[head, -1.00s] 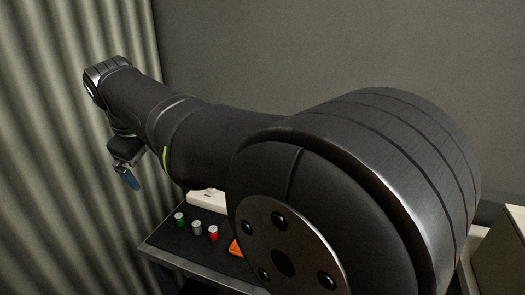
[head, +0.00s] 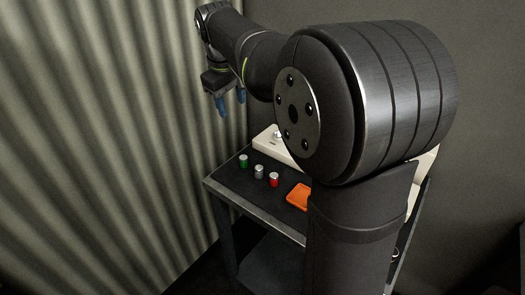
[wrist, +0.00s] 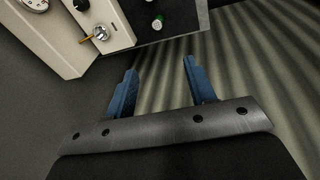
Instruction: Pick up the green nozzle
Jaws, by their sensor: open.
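The green nozzle (head: 243,160) stands upright at the left end of a row of small cylinders on the dark table top. In the wrist view the green nozzle (wrist: 158,22) shows near the top, beyond the fingertips and apart from them. My gripper (head: 231,104) is above and behind the table, near the curtain, with its blue fingers pointing down. In the wrist view my gripper (wrist: 160,65) is open, with nothing between its two blue fingers.
A grey cylinder (head: 259,171) and a red one (head: 274,180) stand beside the nozzle. An orange tray (head: 298,196) lies to their right. A white brewer unit (head: 270,148) with a gauge (wrist: 36,3) stands behind. A corrugated curtain (head: 110,130) hangs at the left.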

